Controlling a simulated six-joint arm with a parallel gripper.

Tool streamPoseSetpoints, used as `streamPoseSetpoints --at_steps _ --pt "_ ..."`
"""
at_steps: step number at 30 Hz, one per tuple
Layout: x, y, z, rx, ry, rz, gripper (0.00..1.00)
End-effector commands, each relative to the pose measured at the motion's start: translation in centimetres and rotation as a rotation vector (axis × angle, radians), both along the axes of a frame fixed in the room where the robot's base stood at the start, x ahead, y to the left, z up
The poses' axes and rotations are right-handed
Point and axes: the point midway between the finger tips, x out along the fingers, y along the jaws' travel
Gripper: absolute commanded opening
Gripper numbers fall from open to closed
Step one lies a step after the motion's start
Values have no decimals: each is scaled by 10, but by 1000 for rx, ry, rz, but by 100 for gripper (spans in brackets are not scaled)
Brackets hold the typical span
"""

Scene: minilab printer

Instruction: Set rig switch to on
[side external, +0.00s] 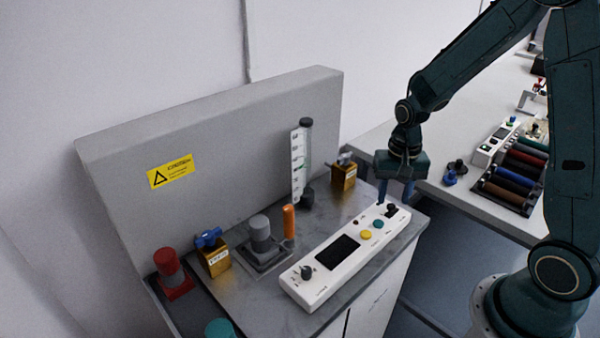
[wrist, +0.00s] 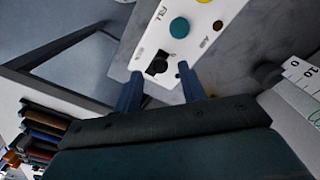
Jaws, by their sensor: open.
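A long white control panel (side external: 330,262) lies on the grey bench top in the side view. A small black switch (side external: 391,211) sits at its far right end, and it also shows in the wrist view (wrist: 157,66). Which way the switch is set I cannot tell. My gripper (side external: 394,195) points down above that end of the panel, open and empty. In the wrist view its two blue fingers (wrist: 161,72) are spread, with the switch appearing between and just past their tips. Whether a finger touches the panel I cannot tell.
The panel also bears a yellow button (side external: 365,234), a teal button (side external: 378,224), a dark screen (side external: 337,251) and a black knob (side external: 306,272). Behind it stand an orange handle (side external: 289,221), a scaled tube (side external: 299,165) and brass valve blocks (side external: 343,176). A gap separates the right-hand table.

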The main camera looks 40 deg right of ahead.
Motion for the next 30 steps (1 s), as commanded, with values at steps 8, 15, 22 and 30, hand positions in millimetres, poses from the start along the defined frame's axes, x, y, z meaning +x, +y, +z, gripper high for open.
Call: streamPoseSetpoints --at_steps 8,15,22,30 --pt "0 0 -17 0 0 0 41" --pt "0 0 -19 0 0 0 41" --pt "0 0 -18 0 0 0 13" --pt "0 -1 -18 0 0 0 0"
